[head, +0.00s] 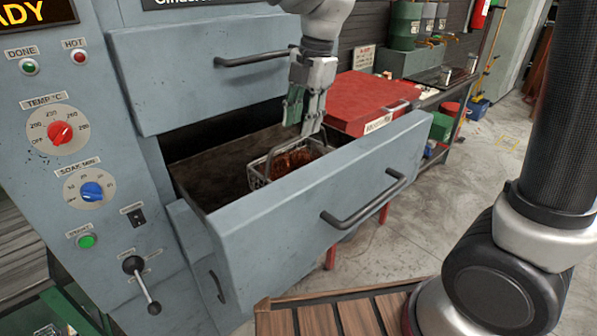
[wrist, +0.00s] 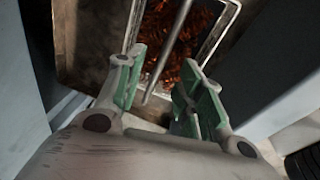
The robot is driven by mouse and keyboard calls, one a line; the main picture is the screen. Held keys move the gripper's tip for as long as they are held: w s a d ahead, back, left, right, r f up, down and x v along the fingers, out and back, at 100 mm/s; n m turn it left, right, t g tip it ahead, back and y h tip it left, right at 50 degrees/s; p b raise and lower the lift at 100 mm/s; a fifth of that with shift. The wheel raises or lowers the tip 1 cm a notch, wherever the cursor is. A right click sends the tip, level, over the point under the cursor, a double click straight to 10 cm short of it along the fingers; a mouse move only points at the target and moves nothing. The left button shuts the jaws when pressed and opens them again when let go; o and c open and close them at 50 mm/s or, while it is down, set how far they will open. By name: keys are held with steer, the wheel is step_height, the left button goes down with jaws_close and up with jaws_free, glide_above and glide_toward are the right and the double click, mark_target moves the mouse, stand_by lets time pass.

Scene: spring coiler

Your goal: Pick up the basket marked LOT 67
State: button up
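A wire basket (head: 258,173) filled with coppery coils sits inside the open grey drawer (head: 300,220) of the machine. No LOT marking on it is readable. My gripper (head: 303,118) reaches down into the drawer just above the basket, with its fingers apart. In the wrist view, the green-padded fingers of my gripper (wrist: 160,92) are open on either side of the basket's thin handle bar (wrist: 166,52). The coils (wrist: 178,38) show beyond the bar. Whether a finger touches the bar cannot be told.
The drawer's front panel with its handle (head: 362,200) stands near the basket. Another drawer front (head: 200,70) is above and behind. A red cabinet (head: 370,98) stands to the right. The control panel (head: 75,150) is at left; open floor lies at right.

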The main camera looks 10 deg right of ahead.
mark_target(298, 137)
steer(key=f, duration=0.5)
steer(key=shift+w+a, duration=0.1)
steer(key=shift+a, duration=0.3)
jaws_close()
steer(key=shift+r, duration=0.1)
